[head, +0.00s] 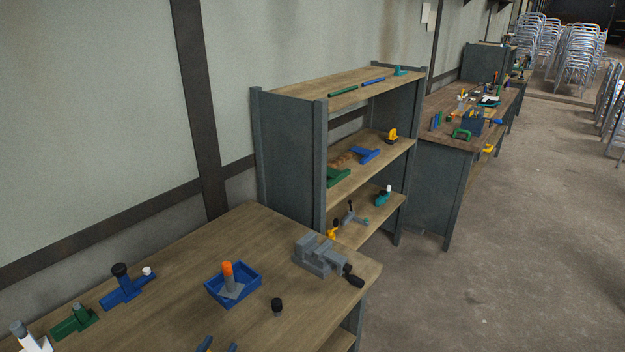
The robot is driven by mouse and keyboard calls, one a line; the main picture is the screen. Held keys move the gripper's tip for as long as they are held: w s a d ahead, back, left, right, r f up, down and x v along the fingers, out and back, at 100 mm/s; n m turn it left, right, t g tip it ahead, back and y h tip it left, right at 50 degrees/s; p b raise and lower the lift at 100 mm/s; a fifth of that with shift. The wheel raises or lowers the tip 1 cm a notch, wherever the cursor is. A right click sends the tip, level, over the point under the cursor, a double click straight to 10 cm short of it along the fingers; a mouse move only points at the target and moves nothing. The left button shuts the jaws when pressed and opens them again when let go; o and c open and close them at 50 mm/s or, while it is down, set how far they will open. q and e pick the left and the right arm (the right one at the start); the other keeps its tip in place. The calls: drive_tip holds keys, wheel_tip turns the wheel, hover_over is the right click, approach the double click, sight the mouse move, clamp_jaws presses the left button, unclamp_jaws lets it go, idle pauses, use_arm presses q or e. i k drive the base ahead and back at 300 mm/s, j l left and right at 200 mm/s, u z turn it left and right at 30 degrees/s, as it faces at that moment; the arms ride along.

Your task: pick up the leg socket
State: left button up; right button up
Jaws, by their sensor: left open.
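A small black, round piece that looks like the leg socket (277,304) stands on the wooden bench (180,300), with a lighter bottom edge. It stands alone, to the right of a blue tray. My right gripper is not in view.
A blue tray (248,296) holds a grey piece with an orange top (228,275). A grey vise (322,257) sits at the bench's right end. Blue (122,288) and green (74,320) tools lie left. A shelf unit (289,150) stands behind. Bench surface around the black piece is clear.

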sight(232, 289)
drive_tip(key=k+l, duration=0.3)
drive_tip(key=k, duration=0.2)
drive_tip(key=k+l, duration=0.3)
drive_tip(key=k, duration=0.2)
